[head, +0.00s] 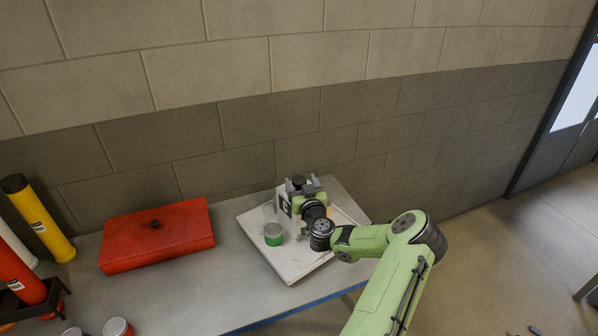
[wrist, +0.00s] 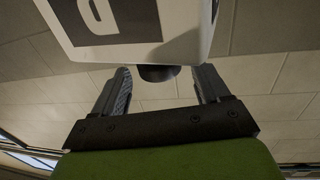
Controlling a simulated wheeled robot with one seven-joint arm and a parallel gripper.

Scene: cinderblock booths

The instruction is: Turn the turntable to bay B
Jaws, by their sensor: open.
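The turntable appears to be the white square plate (head: 290,267) on the grey table, set at an angle to the table edges. A clear cup with green contents (head: 273,236) stands on its left part. A white block with a dark letter panel (head: 285,205) stands near the back. It fills the top of the wrist view (wrist: 140,25), where the letter is cut off and unclear. A black knob (wrist: 158,73) on the block shows between my fingertips. My gripper (head: 298,186) is open around the knob, with gaps on both sides. My wrist hides part of the plate.
A red flat box with a black knob (head: 158,237) lies left of the plate. Yellow (head: 40,220) and red (head: 20,272) cylinders stand at the far left. Small cans (head: 117,327) are at the front left. A block wall (head: 270,130) rises close behind the table.

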